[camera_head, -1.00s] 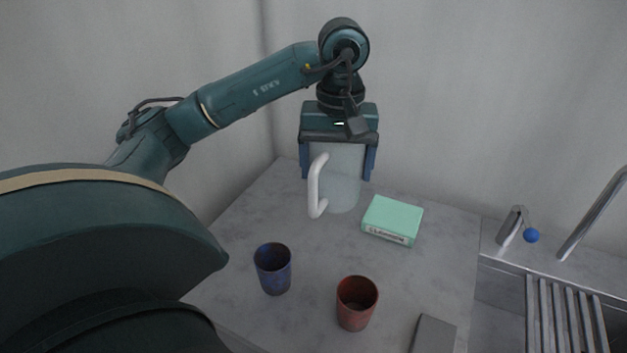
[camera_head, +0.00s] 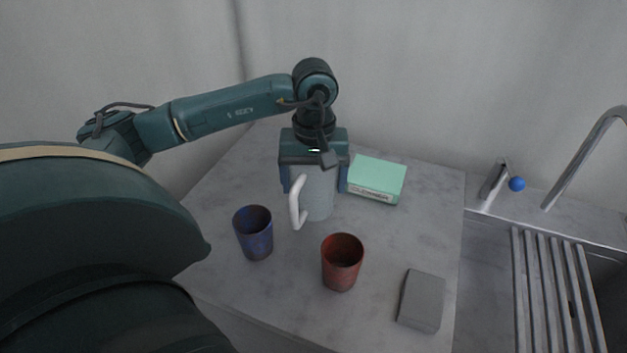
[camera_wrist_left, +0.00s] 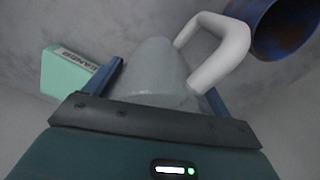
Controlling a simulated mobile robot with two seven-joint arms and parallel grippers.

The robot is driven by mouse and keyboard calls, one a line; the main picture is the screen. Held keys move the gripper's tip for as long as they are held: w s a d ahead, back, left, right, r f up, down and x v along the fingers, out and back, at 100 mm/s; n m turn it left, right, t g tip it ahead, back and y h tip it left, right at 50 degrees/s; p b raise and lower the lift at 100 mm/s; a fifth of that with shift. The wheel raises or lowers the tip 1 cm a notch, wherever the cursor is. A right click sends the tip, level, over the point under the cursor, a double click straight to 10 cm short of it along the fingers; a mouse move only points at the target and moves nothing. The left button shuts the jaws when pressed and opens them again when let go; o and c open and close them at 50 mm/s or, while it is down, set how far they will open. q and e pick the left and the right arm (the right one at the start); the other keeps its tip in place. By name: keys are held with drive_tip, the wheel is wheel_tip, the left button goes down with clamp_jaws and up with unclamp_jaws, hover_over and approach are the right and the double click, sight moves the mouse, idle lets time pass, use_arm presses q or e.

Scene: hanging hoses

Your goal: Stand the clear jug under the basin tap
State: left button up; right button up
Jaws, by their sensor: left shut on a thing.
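The clear jug (camera_head: 319,197), greyish and see-through with a white handle (camera_head: 295,204), is upright in my left gripper (camera_head: 315,186). The gripper is shut around its upper body from above, a finger on each side. In the left wrist view, the jug (camera_wrist_left: 155,72) sits between the fingers, its handle (camera_wrist_left: 226,50) to the right. I cannot tell whether its base touches the counter. The curved metal basin tap (camera_head: 583,160) stands at far right, well away from the jug. The basin (camera_head: 485,236) is below it. My right gripper is out of view.
A blue cup (camera_head: 254,234) and a red cup (camera_head: 342,263) stand close in front of the jug. A green box (camera_head: 376,179) lies just right of it. A grey block (camera_head: 422,301) lies nearer the basin. A slatted rack (camera_head: 555,285) spans the basin; a blue-knobbed lever (camera_head: 517,184) stands behind.

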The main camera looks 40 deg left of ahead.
use_arm(q)
drive_tip(key=shift+f, duration=0.35)
drive_tip(key=shift+f, duration=0.1)
drive_tip(key=shift+f+b, duration=0.15)
drive_tip(key=shift+b, duration=0.15)
drive_tip(key=o, duration=0.9)
